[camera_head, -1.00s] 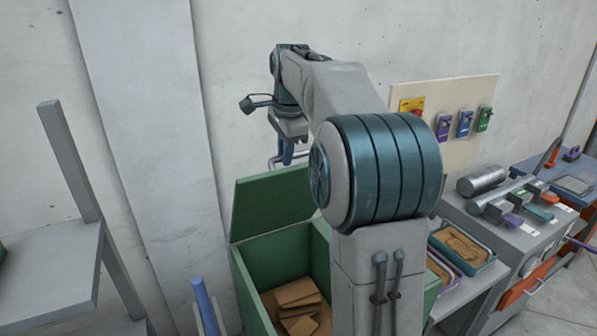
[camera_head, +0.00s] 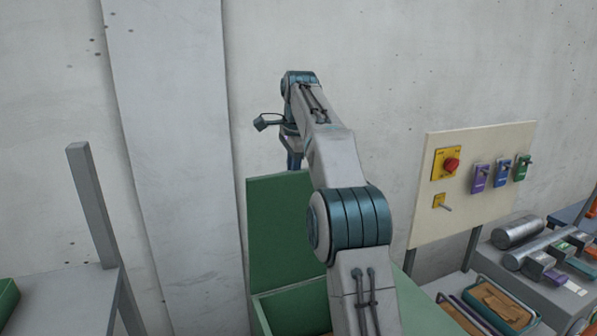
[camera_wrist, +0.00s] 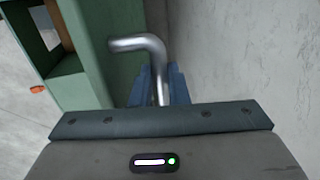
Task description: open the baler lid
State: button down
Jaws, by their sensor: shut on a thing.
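The green baler lid (camera_head: 280,225) stands raised, close to upright, at the back of the green baler box (camera_head: 300,308). My gripper (camera_head: 294,162) is at the lid's top edge, partly behind my arm. In the wrist view the blue fingers (camera_wrist: 160,88) are shut on a bent silver handle (camera_wrist: 142,44) beside the green lid panel (camera_wrist: 118,72). Only the upper part of the box's inside shows; my arm hides its right side.
A panel (camera_head: 480,215) with a red button and several coloured switches stands to the right. Trays (camera_head: 495,305) and metal cylinders (camera_head: 518,232) lie on benches there. A grey table (camera_head: 65,295) stands at the left. A bare wall is behind the lid.

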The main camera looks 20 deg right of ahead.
jog(key=shift+w+f, duration=0.45)
jog(key=shift+f, duration=0.1)
jog(key=c, duration=1.7)
grip_release()
jog(key=o, duration=0.3)
jog(key=shift+w+a, duration=0.1)
jog(key=shift+w, duration=0.1)
jog(key=shift+r, duration=0.2)
jog(key=shift+s, duration=0.1)
